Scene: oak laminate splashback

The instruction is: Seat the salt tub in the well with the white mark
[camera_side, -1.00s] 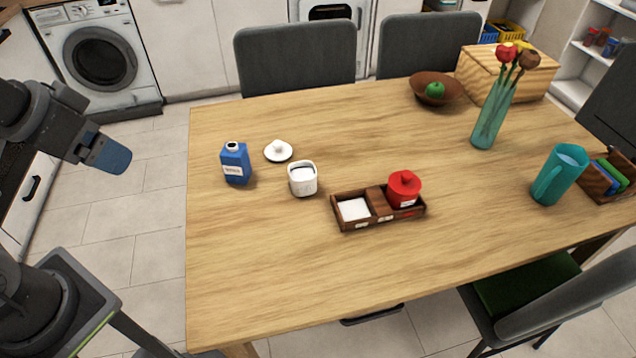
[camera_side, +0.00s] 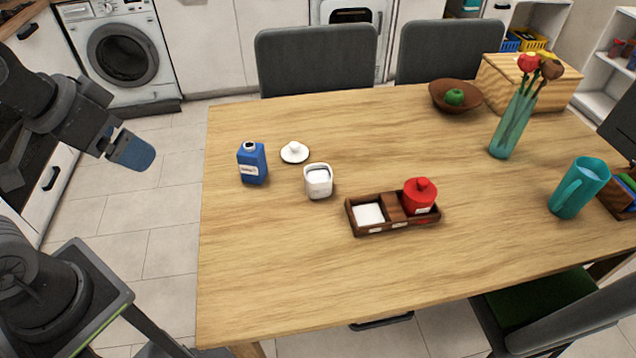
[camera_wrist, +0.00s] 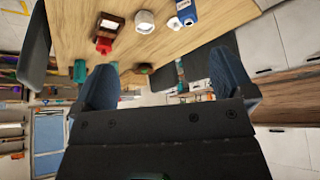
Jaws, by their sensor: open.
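A white open tub (camera_side: 318,182), which I take for the salt tub, stands upright on the table, left of a dark wooden caddy (camera_side: 394,227). It also shows in the wrist view (camera_wrist: 144,24). The caddy's left well has a white square (camera_side: 368,214) on its floor and is empty. Its right well holds a red lidded pot (camera_side: 420,197). A plain brown section lies between them. My gripper (camera_side: 128,148) is open and empty, off the table's left edge, well away from the tub. Its spread fingers (camera_wrist: 163,68) show in the wrist view.
A white knobbed lid (camera_side: 294,153) lies behind the tub, and a blue bottle (camera_side: 252,163) stands to its left. A teal jug (camera_side: 578,188), flower vase (camera_side: 512,125), and bowl (camera_side: 456,95) stand farther right. The table's front left is clear.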

